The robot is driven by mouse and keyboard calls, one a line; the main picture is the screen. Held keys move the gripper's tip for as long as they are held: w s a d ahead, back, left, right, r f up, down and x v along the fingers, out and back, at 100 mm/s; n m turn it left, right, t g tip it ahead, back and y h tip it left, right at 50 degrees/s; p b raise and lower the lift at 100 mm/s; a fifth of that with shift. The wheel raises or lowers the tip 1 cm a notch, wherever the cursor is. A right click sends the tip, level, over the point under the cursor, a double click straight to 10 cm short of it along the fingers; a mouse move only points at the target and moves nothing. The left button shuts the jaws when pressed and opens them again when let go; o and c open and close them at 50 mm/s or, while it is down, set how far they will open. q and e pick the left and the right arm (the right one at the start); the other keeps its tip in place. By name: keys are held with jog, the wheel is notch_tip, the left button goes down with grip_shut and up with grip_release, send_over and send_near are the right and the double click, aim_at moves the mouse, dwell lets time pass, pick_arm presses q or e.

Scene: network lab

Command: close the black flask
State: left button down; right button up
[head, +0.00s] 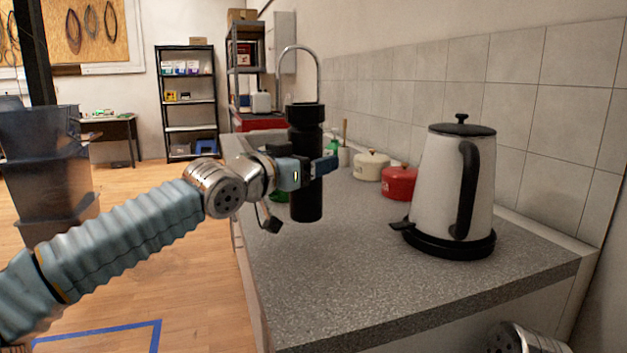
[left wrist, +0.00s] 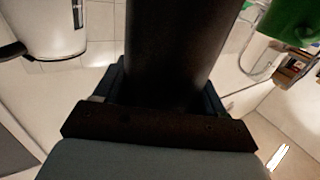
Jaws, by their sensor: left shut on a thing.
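The tall black flask (head: 306,203) is upright at the left part of the grey counter. Its wider dark top (head: 305,112) shows above a narrower neck, and I cannot tell whether a lid is closed on it. My left gripper (head: 308,169) is shut around the flask's middle from the left. I cannot tell whether the base touches the counter. In the left wrist view the flask's dark body (left wrist: 168,50) stands between the two fingers (left wrist: 165,100), and its ends are out of frame.
A white kettle (head: 446,185) on a black base stands to the right on the counter (head: 370,270). A red pot (head: 399,184) and a cream pot (head: 371,167) stand by the tiled wall. A tap (head: 318,70) rises behind the flask. The counter's front is clear.

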aim_at(314, 182)
pick_arm(q)
jog(key=shift+w+d+f, duration=0.1)
jog(key=shift+d+f, duration=0.1)
jog(key=shift+f, duration=0.05)
jog(key=shift+w+f+b, duration=0.15)
jog(key=shift+f+b, duration=0.15)
jog(key=shift+f, duration=1.35)
jog(key=shift+f, duration=0.2)
jog(key=shift+c, duration=0.4)
grip_release()
